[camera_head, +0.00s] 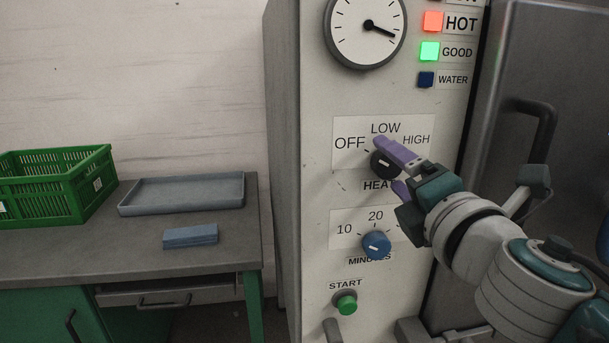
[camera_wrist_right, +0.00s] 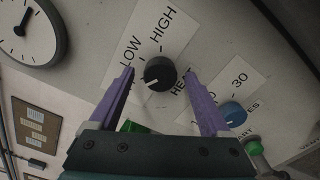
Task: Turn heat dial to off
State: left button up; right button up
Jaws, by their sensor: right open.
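The black heat dial (camera_head: 384,163) sits on the pale machine panel under the labels OFF, LOW and HIGH. The dial also shows in the right wrist view (camera_wrist_right: 159,74), where its white mark points to the lower left, away from HIGH. The OFF label is hidden in that view. My right gripper (camera_head: 387,163) is open, with one purple finger above the dial and one below it. In the right wrist view the fingers (camera_wrist_right: 161,72) stand on both sides of the dial, with gaps visible. My left gripper is not in view.
Below are the blue minutes dial (camera_head: 376,245) and green start button (camera_head: 346,304). A gauge (camera_head: 366,30) and lamps, HOT (camera_head: 433,22) and GOOD (camera_head: 429,51) lit, sit above. A bench at left holds a green crate (camera_head: 52,186), grey tray (camera_head: 183,194) and blue block (camera_head: 190,236).

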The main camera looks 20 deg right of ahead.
jog(key=b+v, duration=0.1)
jog(key=v, duration=0.8)
jog(key=shift+b, duration=0.3)
